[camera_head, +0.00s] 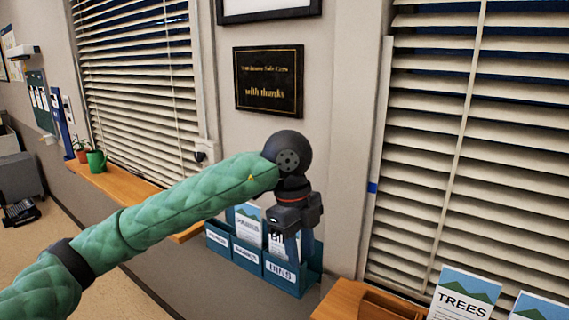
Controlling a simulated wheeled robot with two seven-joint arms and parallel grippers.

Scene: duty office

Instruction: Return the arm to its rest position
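My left arm, in a green quilted sleeve, reaches in from the lower left to the middle of the head view. Its dark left gripper (298,246) points down in front of a blue wall-mounted leaflet rack (291,278). The fingertips blend with the rack and leaflets behind them, so I cannot tell whether they are open or shut. I see nothing clearly held. My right gripper is out of view.
A wooden sill (122,185) with a green mug (96,161) and a potted plant (81,148) runs behind my arm. A wooden tray (372,302) and a TREES leaflet (464,293) stand at lower right. Blinds cover both windows. A black plaque (268,80) hangs above.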

